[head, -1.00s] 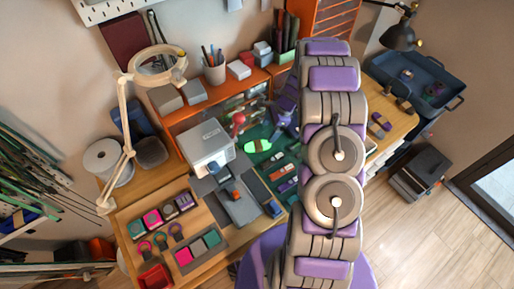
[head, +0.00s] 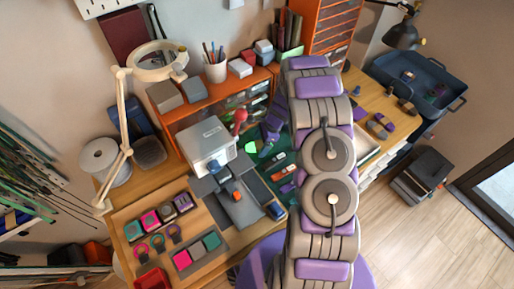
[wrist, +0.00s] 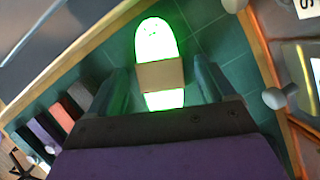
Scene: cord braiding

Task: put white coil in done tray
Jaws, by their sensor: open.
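The white coil (wrist: 156,38) is a pale oblong bundle with a tan band and a bright green glow at its edges. In the wrist view it lies on a green mat, lengthwise between the fingers of my gripper (wrist: 161,72). The fingers are open, one on each side, with a gap to the coil.
Several dark, red and purple pieces (wrist: 50,125) lie left of the coil. An orange drawer unit (wrist: 290,60) with knobs is close on the right. In the head view a white machine (head: 206,145) stands left of my gripper, and a lamp (head: 402,36) is near the tray.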

